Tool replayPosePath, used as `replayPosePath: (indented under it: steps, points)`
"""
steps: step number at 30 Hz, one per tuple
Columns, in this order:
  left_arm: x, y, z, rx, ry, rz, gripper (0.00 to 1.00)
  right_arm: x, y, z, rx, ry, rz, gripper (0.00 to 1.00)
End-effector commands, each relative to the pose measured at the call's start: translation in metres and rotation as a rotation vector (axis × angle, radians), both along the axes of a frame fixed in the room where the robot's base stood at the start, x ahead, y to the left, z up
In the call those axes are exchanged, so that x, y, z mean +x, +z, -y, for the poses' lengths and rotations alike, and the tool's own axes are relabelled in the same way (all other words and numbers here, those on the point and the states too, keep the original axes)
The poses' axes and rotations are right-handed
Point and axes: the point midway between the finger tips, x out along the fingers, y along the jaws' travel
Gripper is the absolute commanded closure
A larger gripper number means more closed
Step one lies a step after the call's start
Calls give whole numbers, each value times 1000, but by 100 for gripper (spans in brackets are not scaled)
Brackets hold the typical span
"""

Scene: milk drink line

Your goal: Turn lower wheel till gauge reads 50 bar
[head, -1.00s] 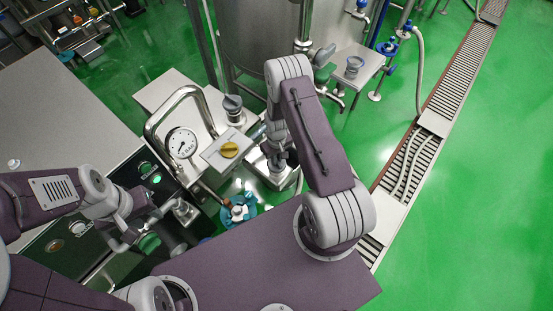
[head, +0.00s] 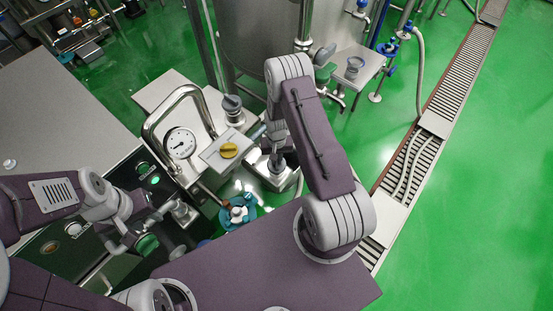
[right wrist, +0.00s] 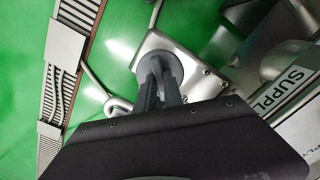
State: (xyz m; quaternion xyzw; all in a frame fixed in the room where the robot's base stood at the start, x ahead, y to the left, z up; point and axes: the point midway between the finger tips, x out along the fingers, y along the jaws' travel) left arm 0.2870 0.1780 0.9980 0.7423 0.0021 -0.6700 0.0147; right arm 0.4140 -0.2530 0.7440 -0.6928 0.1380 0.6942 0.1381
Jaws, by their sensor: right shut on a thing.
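The round white gauge (head: 181,143) stands upright-facing behind a bent steel tube frame; its face is too small to read a value. A dark grey round wheel (right wrist: 170,62) sits on a steel plate, low beside the machine. My right gripper (right wrist: 158,78) is shut on it, with the fingers hiding part of the wheel. In the head view, my right arm and gripper (head: 277,158) partly hide that spot. My left gripper (head: 150,222) hangs over the dark control panel at left; its finger gap is unclear, and nothing is visibly held.
Another grey knob (head: 233,110) stands higher on the steel platform. A blue valve wheel (head: 238,212) sits low in front. A steel tank (head: 255,45) stands behind; green floor at right is open.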

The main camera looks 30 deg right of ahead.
Motion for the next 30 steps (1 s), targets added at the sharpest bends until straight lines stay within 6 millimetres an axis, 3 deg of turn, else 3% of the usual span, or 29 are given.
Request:
replayPosePath:
  steps: [8, 9, 11, 12, 23, 30]
  points:
    - [0, 1, 0, 0, 0, 0, 64, 1, 1, 0, -1, -1, 4, 100]
    - [0, 1, 0, 0, 0, 0, 64, 1, 1, 0, -1, -1, 4, 86]
    - [0, 1, 0, 0, 0, 0, 64, 1, 1, 0, 0, -1, 3, 69]
    - [0, 1, 0, 0, 0, 0, 64, 1, 1, 0, 0, -1, 3, 66]
    - [0, 0, 0, 0, 0, 0, 64, 1, 6, 0, 0, 0, 3, 66]
    - [0, -3, 0, 0, 0, 0, 64, 2, 52, 1, -2, 0, 7, 66]
